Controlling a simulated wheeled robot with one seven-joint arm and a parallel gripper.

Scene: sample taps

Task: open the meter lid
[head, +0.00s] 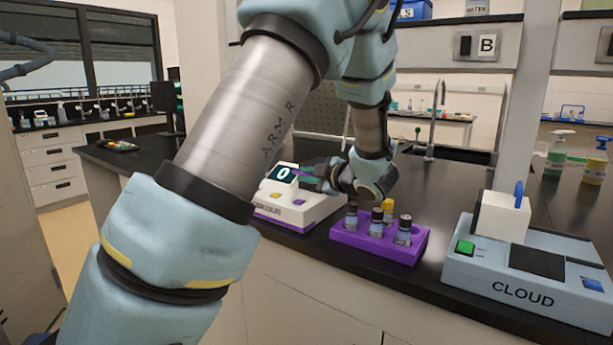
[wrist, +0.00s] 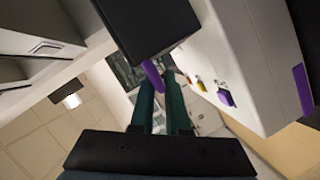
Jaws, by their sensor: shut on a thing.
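The white meter (head: 318,213) stands on the dark bench, with a screen (head: 283,173) reading 0. In the wrist view, its white body (wrist: 240,60) fills the right side, next to a dark block that looks like its lid (wrist: 135,18). A purple tab (wrist: 152,75) sticks out from this block. My gripper (wrist: 158,82) has its green fingers closed on the tab; they also show beside the screen in the head view (head: 308,177). My wrist hides the meter's far right part, so how far the lid stands open cannot be told.
A purple rack (head: 345,240) with several dark-capped vials and one yellow-capped vial stands right of the meter. Farther right is a grey-blue device (head: 480,289) marked CLOUD, with a white block and blue tab. Soap bottles (head: 557,158) stand behind it.

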